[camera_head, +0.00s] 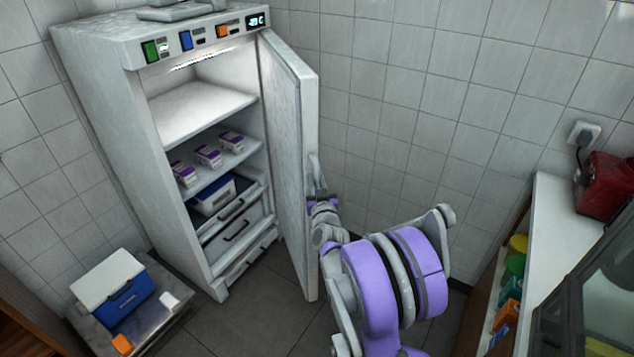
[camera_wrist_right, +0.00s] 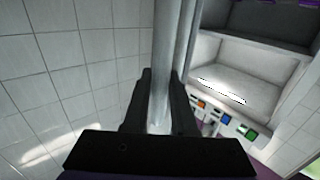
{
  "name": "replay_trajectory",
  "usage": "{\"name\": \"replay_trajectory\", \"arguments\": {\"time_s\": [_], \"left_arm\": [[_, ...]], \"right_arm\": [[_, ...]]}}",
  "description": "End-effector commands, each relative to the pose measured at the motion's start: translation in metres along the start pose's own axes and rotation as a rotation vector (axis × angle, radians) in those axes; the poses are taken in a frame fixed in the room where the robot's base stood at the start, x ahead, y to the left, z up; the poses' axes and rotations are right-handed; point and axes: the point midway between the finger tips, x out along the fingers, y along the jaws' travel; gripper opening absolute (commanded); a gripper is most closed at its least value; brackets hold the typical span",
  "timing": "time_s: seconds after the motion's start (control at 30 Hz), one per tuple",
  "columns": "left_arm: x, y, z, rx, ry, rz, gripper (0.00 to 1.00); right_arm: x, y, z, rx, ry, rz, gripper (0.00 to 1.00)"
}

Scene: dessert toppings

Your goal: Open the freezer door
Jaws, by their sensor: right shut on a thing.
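The white freezer (camera_head: 110,70) stands against the tiled wall with its door (camera_head: 292,170) swung wide open to the right. Its lit inside shows shelves and drawers. My right gripper (camera_head: 320,192) is at the outer face of the door and shut on the door's handle (camera_head: 314,166). In the right wrist view, the dark fingers (camera_wrist_right: 160,105) close around the pale vertical handle (camera_wrist_right: 162,70), and the freezer inside (camera_wrist_right: 245,80) shows upside down to the right. My left gripper is not in view.
Several small purple and white tubs (camera_head: 208,155) and a blue and white box (camera_head: 212,195) are inside. A blue cooler (camera_head: 125,305) sits on a low stand at left. A white counter (camera_head: 560,225) with a red appliance (camera_head: 604,185) is at right. Floor before the freezer is clear.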

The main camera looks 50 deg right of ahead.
Motion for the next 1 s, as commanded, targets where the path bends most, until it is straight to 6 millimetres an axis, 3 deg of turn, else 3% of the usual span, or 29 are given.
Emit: {"name": "replay_trajectory", "arguments": {"time_s": [0.43,0.47,0.53,0.83,1.0], "left_arm": [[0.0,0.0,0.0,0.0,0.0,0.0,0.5],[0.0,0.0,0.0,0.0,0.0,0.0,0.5],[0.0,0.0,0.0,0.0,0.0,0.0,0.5],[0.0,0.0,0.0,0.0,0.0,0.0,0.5],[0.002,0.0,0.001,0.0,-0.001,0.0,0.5]], "right_arm": [[0.0,0.0,0.0,0.0,0.0,0.0,0.0],[0.0,0.0,0.0,0.0,0.0,0.0,0.26],[0.0,0.0,0.0,0.0,0.0,0.0,0.37],[-0.001,0.0,0.0,0.0,0.0,0.0,0.37],[-0.019,0.0,0.0,-0.001,0.0,0.0,0.37]]}}
